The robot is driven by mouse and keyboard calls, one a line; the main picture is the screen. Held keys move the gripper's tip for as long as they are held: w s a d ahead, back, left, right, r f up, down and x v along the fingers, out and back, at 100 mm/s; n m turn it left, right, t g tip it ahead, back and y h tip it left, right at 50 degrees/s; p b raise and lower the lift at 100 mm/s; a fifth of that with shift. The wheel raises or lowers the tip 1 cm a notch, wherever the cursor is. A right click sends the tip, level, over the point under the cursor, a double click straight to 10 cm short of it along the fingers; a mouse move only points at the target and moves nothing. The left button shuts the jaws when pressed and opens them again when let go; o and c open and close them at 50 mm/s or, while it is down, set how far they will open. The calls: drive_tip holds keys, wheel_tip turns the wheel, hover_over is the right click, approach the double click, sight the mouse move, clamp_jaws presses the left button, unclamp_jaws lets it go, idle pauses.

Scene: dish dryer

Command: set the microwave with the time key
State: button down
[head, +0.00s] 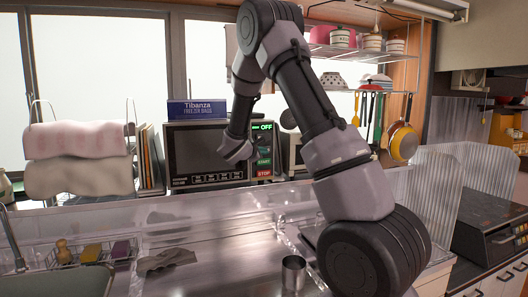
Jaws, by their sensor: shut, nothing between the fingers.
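The dark microwave (193,150) stands on the back counter. Its control panel is on the right side, with a lit green display (262,127) reading OFF, a green START key (264,162) and a red STOP key (264,172). Smaller keys show between the display and START, but their labels are too small to read, so I cannot pick out the time key. My arm reaches over from the right and comes down in front of the microwave. My gripper (236,149) is at the door's right part, just left of the panel. It is shut and empty; its fingertips are not clearly visible.
A blue Tibanza freezer bag box (197,109) sits on the microwave. A metal cup (293,272) and a grey cloth (166,260) are on the steel counter. Folded towels (78,160) hang at left. A shelf of bowls and hanging utensils is at right.

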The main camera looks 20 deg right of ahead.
drive_tip(key=shift+w, duration=0.65)
idle(0.4)
idle(0.4)
drive_tip(key=shift+s, duration=1.25)
drive_tip(key=shift+s, duration=2.5)
drive_tip(key=s+d+f+m+g+y, duration=0.2)
drive_tip(key=s+d+m+g+y, duration=0.1)
drive_tip(key=y, duration=0.1)
drive_tip(key=r+m+y, duration=0.1)
drive_tip(key=a+r+y, duration=0.1)
drive_tip(key=y, duration=0.1)
drive_tip(key=a+r+m+y, duration=0.1)
drive_tip(key=shift+s+a+m+t+y, duration=0.2)
drive_tip(key=shift+s+m+t+y, duration=0.1)
drive_tip(key=shift+s+t+y, duration=0.1)
